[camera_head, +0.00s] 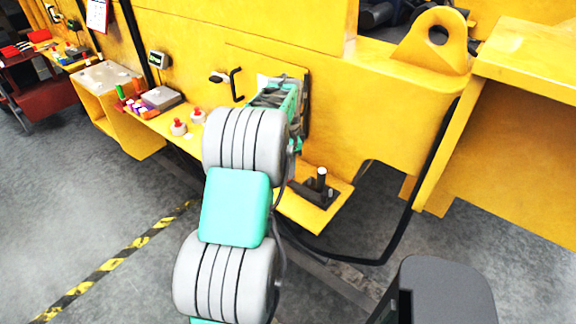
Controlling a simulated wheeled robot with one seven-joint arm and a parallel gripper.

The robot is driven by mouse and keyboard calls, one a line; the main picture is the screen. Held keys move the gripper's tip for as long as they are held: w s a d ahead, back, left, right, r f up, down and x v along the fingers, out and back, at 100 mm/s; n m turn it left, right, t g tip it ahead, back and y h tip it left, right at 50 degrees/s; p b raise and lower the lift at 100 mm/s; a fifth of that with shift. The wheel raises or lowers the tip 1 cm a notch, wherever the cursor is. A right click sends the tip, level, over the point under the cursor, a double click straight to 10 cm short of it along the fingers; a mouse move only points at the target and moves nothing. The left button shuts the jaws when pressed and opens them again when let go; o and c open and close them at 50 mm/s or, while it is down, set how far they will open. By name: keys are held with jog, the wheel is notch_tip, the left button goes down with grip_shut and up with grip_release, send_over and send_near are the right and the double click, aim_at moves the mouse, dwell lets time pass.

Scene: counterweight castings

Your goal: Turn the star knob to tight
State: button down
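My arm reaches forward from the bottom of the head view to a yellow machine wall (195,45). The far end of my arm (284,98), teal and dark, is up against or close to a panel on that wall. My gripper's fingers cannot be made out there; my own arm links cover much of that spot. I cannot pick out a star knob for certain. It may be hidden behind the end of my arm. A pale slip (263,81) shows on the panel just left of my arm's end.
Left of my arm are a black handle (237,85), a small white-and-black fitting (219,76) and red-topped items (179,127) on a yellow ledge. A black block with an upright post (321,179) stands on the ledge at right. A lifting lug (437,38) is at upper right.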

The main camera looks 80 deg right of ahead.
jog(key=shift+w, duration=0.15)
jog(key=c, duration=1.1)
grip_release()
jog(key=shift+w+a, duration=0.1)
jog(key=shift+o, duration=1.4)
jog(key=shift+r+b, duration=0.5)
jog(key=shift+r, duration=3.4)
